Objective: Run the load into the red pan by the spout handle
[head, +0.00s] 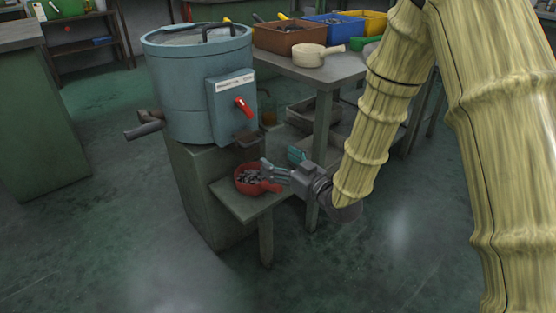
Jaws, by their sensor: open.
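The red pan (243,186) sits on a small shelf (234,205) below the blue-grey drum machine (185,90). Grey metal pieces (251,175) lie in the pan. The pan's handle points right, towards my gripper. A red lever (243,106) is on the box at the drum's front, under a white label. A dark spout (246,138) juts out below that box, above the pan. My gripper (268,172) is open at the pan's right side, close to the handle. I cannot tell whether it touches the handle.
A workbench (340,70) behind holds a cream pan (309,55) and brown (289,38), blue (333,30) and yellow (366,23) bins. A pipe (143,130) sticks out left of the drum. The floor in front is clear.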

